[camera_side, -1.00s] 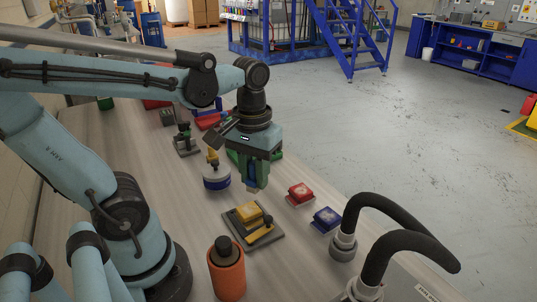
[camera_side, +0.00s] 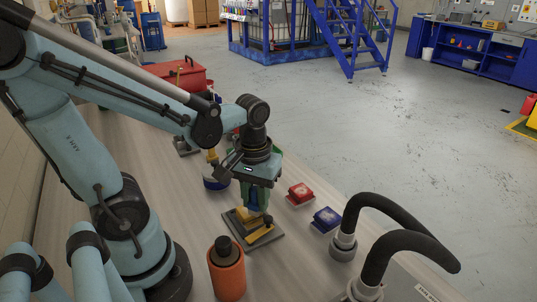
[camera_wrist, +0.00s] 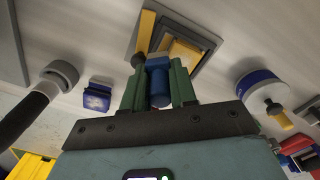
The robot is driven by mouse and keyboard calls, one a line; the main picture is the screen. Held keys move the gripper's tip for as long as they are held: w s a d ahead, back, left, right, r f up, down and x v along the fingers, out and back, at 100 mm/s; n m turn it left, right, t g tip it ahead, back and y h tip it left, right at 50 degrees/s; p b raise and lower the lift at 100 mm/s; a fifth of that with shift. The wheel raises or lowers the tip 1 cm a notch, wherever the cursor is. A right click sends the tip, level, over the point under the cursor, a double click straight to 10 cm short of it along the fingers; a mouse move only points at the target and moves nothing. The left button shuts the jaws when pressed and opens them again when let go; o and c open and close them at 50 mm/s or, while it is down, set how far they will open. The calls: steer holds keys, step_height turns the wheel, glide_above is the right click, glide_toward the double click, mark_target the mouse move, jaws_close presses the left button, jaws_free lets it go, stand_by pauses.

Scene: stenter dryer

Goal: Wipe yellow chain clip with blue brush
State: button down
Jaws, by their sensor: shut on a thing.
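The yellow chain clip (camera_side: 243,216) sits on a dark grey square plate (camera_side: 268,237) on the bench, in the side view. In the wrist view its yellow block (camera_wrist: 184,52) shows beyond my fingers, with a yellow bar (camera_wrist: 145,32) to its left. My gripper (camera_side: 257,207) points down right over the clip. It is shut on the blue brush (camera_wrist: 158,85), whose blue handle stands between the green fingers in the wrist view. The brush's far end overlaps the clip in the picture. I cannot tell whether it touches.
A red block (camera_side: 300,193) and a blue block (camera_side: 326,219) lie right of the plate. An orange bottle (camera_side: 228,272) with a black cap stands in front. Black hoses (camera_side: 400,240) arch at the right. A round blue-white piece (camera_side: 215,184) stands behind left.

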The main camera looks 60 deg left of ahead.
steer(key=shift+f, duration=0.6)
steer(key=shift+a+f, duration=0.1)
steer(key=shift+a, duration=0.15)
steer(key=shift+a+r, duration=0.2)
steer(key=shift+a, duration=0.25)
steer(key=shift+a+f, duration=0.15)
steer(key=shift+a, duration=0.4)
steer(key=shift+a+f, duration=0.15)
steer(key=shift+a, duration=0.4)
steer(key=shift+a+f, duration=0.1)
steer(key=shift+a, duration=1.05)
steer(key=shift+d, duration=2.85)
steer(key=shift+s+d, duration=0.15)
steer(key=shift+s, duration=0.1)
steer(key=shift+w+a, duration=0.1)
steer(key=shift+a, duration=3.05)
steer(key=shift+d, duration=3.2)
steer(key=shift+a+r, duration=0.1)
steer(key=shift+r, duration=3.95)
